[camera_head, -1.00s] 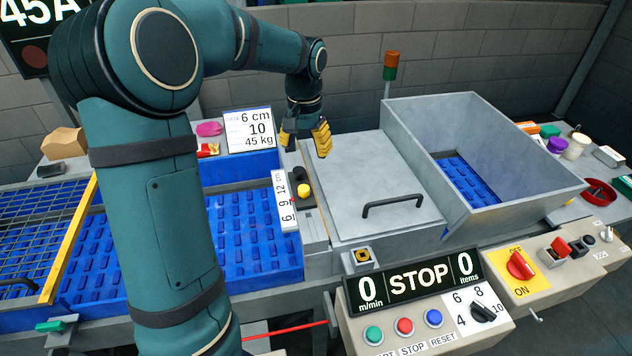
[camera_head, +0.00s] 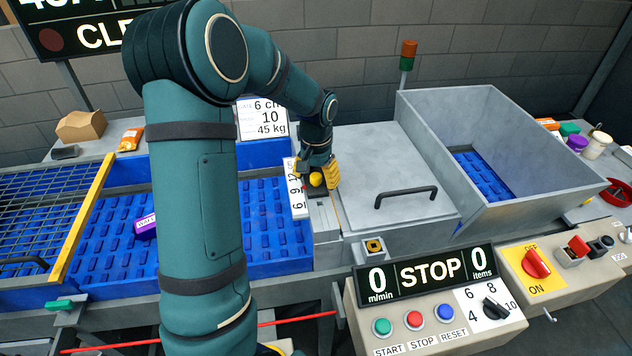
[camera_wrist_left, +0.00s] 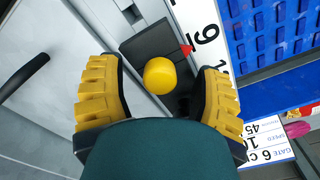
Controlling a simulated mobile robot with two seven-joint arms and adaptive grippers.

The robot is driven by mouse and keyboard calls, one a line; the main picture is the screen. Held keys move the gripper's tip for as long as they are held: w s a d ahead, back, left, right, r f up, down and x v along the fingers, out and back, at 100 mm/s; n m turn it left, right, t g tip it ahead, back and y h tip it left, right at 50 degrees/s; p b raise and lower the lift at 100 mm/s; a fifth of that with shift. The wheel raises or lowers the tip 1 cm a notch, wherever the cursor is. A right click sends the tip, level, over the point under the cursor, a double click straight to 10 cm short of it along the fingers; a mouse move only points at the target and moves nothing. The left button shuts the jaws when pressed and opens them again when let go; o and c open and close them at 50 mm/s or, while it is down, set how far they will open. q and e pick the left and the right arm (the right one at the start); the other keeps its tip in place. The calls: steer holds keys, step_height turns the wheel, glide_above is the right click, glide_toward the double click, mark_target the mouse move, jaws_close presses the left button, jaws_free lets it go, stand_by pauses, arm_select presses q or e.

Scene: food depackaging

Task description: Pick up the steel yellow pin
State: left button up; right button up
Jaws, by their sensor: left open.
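The yellow pin (camera_head: 316,180) shows as a round yellow knob on a dark slotted plate beside the white number scale. In the left wrist view its rounded yellow top (camera_wrist_left: 160,76) lies between my two fingers, with a small red pointer next to it. My left gripper (camera_head: 319,177) is open, its yellow ribbed fingers on either side of the pin. In the left wrist view my left gripper (camera_wrist_left: 158,95) shows a gap between each finger and the pin. The pin's shaft is hidden under its head. My right gripper is not in view.
The number scale (camera_head: 298,187) runs along the blue conveyor (camera_head: 265,225). A grey lid with a dark handle (camera_head: 406,196) and a grey hopper (camera_head: 430,160) stand to the right. The control panel with the STOP display (camera_head: 425,277) is in front.

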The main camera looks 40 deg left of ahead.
arm_select(q)
steer(key=shift+f, duration=0.25)
jaws_close()
steer(key=shift+r, duration=0.1)
